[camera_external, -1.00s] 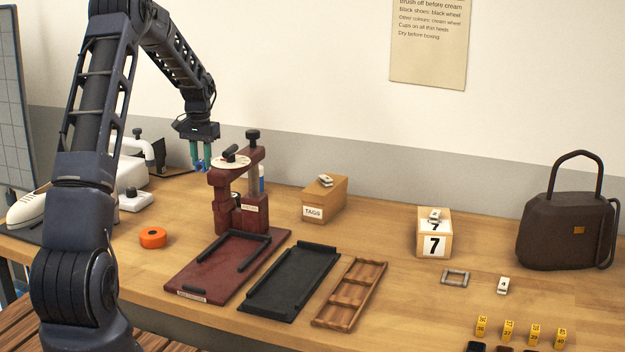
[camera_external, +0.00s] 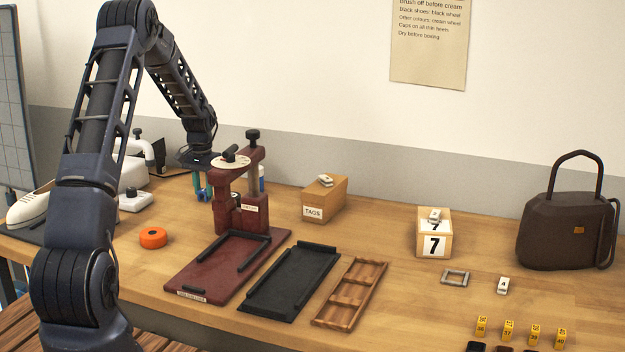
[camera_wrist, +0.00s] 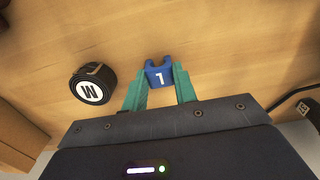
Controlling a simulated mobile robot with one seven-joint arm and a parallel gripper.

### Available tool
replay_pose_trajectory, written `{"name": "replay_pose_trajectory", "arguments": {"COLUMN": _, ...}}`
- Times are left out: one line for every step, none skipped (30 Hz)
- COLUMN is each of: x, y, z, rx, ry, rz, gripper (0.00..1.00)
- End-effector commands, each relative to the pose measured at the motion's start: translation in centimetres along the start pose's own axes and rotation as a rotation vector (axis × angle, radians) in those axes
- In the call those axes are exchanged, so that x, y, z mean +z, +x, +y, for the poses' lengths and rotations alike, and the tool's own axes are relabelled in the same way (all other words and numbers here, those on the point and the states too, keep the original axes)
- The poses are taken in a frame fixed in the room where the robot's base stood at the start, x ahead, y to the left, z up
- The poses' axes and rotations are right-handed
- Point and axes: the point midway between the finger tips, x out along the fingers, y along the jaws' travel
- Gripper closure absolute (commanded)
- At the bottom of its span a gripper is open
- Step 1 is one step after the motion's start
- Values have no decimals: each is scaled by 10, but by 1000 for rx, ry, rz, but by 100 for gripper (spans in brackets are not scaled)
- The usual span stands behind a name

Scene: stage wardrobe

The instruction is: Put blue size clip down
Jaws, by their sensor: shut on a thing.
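A dark roll with a white M label (camera_wrist: 93,84) lies left of the clip. A dark cable (camera_wrist: 290,97) is at the right. In the external view, an orange roll (camera_external: 153,238) and a TAGS box (camera_external: 325,200) stand nearby. Bare wood surrounds the clip.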

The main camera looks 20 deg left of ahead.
Motion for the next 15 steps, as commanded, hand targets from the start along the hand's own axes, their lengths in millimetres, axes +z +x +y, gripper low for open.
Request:
{"name": "replay_pose_trajectory", "arguments": {"x": 0, "y": 0, "z": 0, "rx": 0, "ry": 0, "rz": 0, "gripper": 93}}
{"name": "replay_pose_trajectory", "arguments": {"x": 0, "y": 1, "z": 0, "rx": 0, "ry": 0, "rz": 0, "gripper": 93}}
{"name": "replay_pose_trajectory", "arguments": {"x": 0, "y": 2, "z": 0, "rx": 0, "ry": 0, "rz": -1, "gripper": 93}}
{"name": "replay_pose_trajectory", "arguments": {"x": 0, "y": 2, "z": 0, "rx": 0, "ry": 0, "rz": -1, "gripper": 93}}
{"name": "replay_pose_trajectory", "arguments": {"x": 0, "y": 3, "z": 0, "rx": 0, "ry": 0, "rz": -1, "gripper": 93}}
{"name": "replay_pose_trajectory", "arguments": {"x": 0, "y": 3, "z": 0, "rx": 0, "ry": 0, "rz": 0, "gripper": 66}}
{"name": "replay_pose_trajectory", "arguments": {"x": 0, "y": 3, "z": 0, "rx": 0, "ry": 0, "rz": 0, "gripper": 60}}
{"name": "replay_pose_trajectory", "arguments": {"x": 0, "y": 3, "z": 0, "rx": 0, "ry": 0, "rz": 0, "gripper": 54}}
{"name": "replay_pose_trajectory", "arguments": {"x": 0, "y": 3, "z": 0, "rx": 0, "ry": 0, "rz": 0, "gripper": 50}}
{"name": "replay_pose_trajectory", "arguments": {"x": 0, "y": 3, "z": 0, "rx": 0, "ry": 0, "rz": 0, "gripper": 50}}
{"name": "replay_pose_trajectory", "arguments": {"x": 0, "y": 3, "z": 0, "rx": 0, "ry": 0, "rz": 0, "gripper": 50}}
{"name": "replay_pose_trajectory", "arguments": {"x": 0, "y": 3, "z": 0, "rx": 0, "ry": 0, "rz": 0, "gripper": 50}}
{"name": "replay_pose_trajectory", "arguments": {"x": 0, "y": 3, "z": 0, "rx": 0, "ry": 0, "rz": 0, "gripper": 50}}
{"name": "replay_pose_trajectory", "arguments": {"x": 0, "y": 2, "z": 0, "rx": 0, "ry": 0, "rz": 0, "gripper": 50}}
{"name": "replay_pose_trajectory", "arguments": {"x": 0, "y": 2, "z": 0, "rx": 0, "ry": 0, "rz": 0, "gripper": 50}}
